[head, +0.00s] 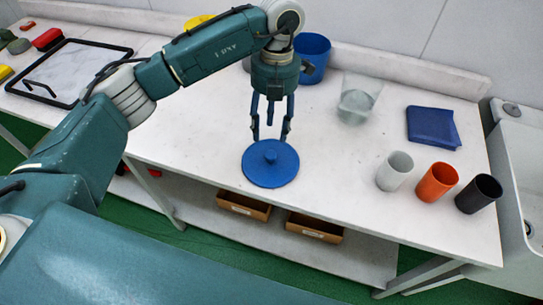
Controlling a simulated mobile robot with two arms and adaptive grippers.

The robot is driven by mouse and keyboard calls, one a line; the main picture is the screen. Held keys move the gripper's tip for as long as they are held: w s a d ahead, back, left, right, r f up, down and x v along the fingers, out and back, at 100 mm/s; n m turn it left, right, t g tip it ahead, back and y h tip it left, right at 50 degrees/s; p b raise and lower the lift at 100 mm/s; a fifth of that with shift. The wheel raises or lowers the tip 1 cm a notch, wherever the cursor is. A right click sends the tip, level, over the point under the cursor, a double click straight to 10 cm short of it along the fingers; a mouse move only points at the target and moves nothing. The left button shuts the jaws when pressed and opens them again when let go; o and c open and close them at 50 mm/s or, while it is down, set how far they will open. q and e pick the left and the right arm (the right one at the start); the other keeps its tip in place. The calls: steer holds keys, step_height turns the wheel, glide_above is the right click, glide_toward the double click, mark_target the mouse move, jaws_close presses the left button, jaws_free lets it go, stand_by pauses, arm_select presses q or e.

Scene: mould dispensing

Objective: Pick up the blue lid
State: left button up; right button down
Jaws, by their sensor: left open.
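The blue lid (271,173) is a round flat disc with a small knob at its centre. It lies on the white table near the front edge. My left gripper (270,137) points down just above and behind the lid in the picture, with its fingers apart and nothing between them. I cannot tell the exact height of the fingertips over the lid. My right gripper is not in view.
A blue pot (314,58) stands behind my gripper. A clear container (357,100), a folded blue cloth (432,127), and white (394,171), orange (437,182) and black (478,194) cups are to the right. A black-framed tray (68,70) lies left.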

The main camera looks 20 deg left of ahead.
mark_target(271, 154)
arm_select(q)
steer(key=f, duration=0.3)
steer(key=shift+s+f+p, duration=0.25)
steer(key=shift+s+p, duration=0.05)
steer(key=shift+p, duration=0.05)
steer(key=shift+s+d+f+p, duration=0.1)
steer(key=shift+f+p, duration=0.4)
steer(key=shift+f, duration=0.1)
steer(key=f, duration=0.1)
steer(key=f+p, duration=0.1)
steer(key=f, duration=0.1)
steer(key=shift+s+d+f, duration=0.15)
steer(key=shift+s+f, duration=0.1)
steer(key=shift+f, duration=0.4)
jaws_close()
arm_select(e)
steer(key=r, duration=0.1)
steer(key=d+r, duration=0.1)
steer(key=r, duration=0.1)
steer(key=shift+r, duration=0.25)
